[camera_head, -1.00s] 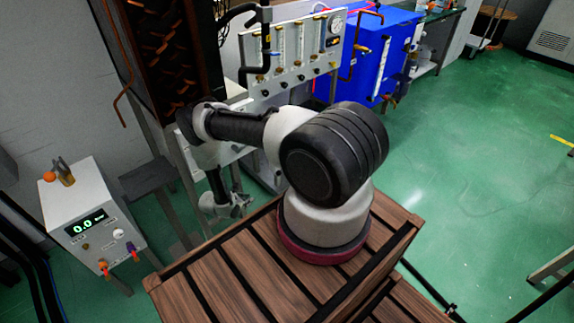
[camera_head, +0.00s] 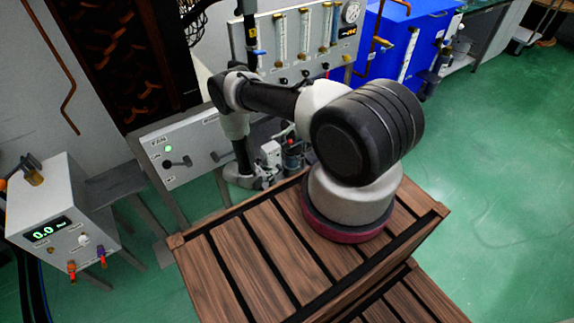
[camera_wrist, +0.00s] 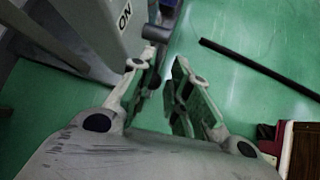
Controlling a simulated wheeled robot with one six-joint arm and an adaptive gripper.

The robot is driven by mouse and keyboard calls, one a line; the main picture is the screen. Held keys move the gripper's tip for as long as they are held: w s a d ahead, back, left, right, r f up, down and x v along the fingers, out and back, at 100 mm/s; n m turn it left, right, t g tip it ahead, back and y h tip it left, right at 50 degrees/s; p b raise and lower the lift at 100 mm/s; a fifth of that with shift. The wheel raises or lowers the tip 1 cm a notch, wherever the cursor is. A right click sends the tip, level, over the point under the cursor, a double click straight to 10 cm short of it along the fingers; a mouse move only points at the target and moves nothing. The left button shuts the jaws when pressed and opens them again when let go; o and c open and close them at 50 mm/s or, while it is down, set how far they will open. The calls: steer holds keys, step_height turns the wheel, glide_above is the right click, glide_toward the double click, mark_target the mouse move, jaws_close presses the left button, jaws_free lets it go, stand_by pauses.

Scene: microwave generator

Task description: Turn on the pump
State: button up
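A grey control panel (camera_head: 187,143) marked FAN and ON stands behind my arm. It has a lit green lamp (camera_head: 168,148) and a dark lever switch (camera_head: 178,163). A second dark lever (camera_head: 221,156) sits to the right, with its label largely hidden by my arm. My gripper (camera_head: 252,180) hangs low, right of and in front of the panel. In the wrist view, my gripper (camera_wrist: 160,80) is open and empty. A grey panel edge with ON lettering (camera_wrist: 125,18) is at upper left, and a dark cylindrical part (camera_wrist: 156,33) lies just beyond the fingertips, apart from them.
A white box with a 0.0 display (camera_head: 48,230) stands at left. Flow meters on a white panel (camera_head: 305,40) and a blue tank (camera_head: 405,45) stand behind. A dark bar (camera_wrist: 260,68) crosses the wrist view. Green floor (camera_head: 500,150) is clear at right.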

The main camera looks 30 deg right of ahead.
mark_target(278, 172)
steer(key=x, duration=0.8)
steer(key=shift+w+d+r, duration=0.1)
steer(key=shift+w+d, duration=0.05)
steer(key=shift+d, duration=0.3)
jaws_close()
